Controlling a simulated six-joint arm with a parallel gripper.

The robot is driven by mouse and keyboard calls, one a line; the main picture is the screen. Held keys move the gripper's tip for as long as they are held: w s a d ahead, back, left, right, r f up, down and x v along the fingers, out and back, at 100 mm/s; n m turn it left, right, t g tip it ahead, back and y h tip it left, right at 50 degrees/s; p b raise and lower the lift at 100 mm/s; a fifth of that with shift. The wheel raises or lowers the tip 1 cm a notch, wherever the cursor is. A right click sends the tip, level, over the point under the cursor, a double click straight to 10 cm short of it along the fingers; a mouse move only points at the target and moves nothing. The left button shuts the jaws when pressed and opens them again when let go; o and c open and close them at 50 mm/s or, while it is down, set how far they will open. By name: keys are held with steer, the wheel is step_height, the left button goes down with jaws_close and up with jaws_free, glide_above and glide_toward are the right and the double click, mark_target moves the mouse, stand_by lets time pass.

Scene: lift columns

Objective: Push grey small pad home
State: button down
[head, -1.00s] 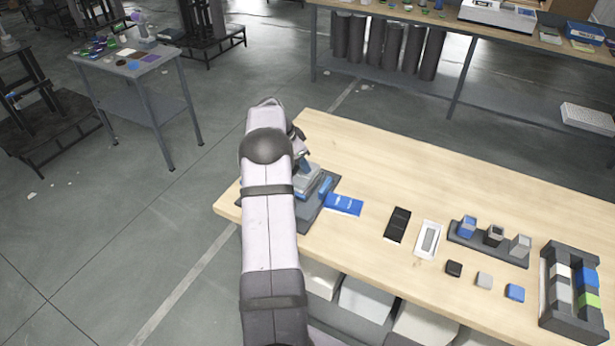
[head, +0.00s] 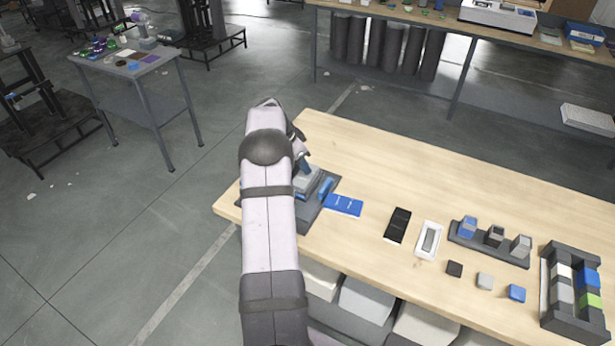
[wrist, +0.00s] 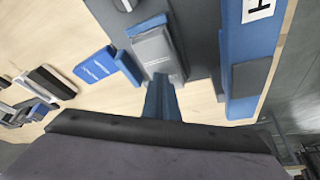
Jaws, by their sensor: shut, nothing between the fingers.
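In the wrist view my gripper (wrist: 161,98) is shut, its blue fingertips pointing at a small grey pad (wrist: 154,48) with faint print. The tips overlap the pad's near edge in the picture; I cannot tell whether they touch it. The pad sits in a blue holder (wrist: 172,77) on a dark grey base plate (wrist: 205,32). To the right a blue bar (wrist: 247,35) carries a white label with a letter and a darker grey patch (wrist: 256,79). In the head view my arm hides part of the base plate (head: 312,215).
A blue printed card (head: 344,206) lies right of the base plate. Farther right are a black tray (head: 398,225), a white tray (head: 429,240), a dark rack (head: 488,245) of blocks, several loose blocks and a dark bin (head: 573,292). The table's back stretch is clear.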

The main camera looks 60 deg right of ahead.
mark_target(304, 175)
steer(key=shift+r, duration=0.1)
step_height(304, 175, up, 8)
steer(key=p, duration=0.4)
steer(key=shift+r+p, duration=0.2)
steer(key=shift+p, duration=0.1)
stand_by(0.4)
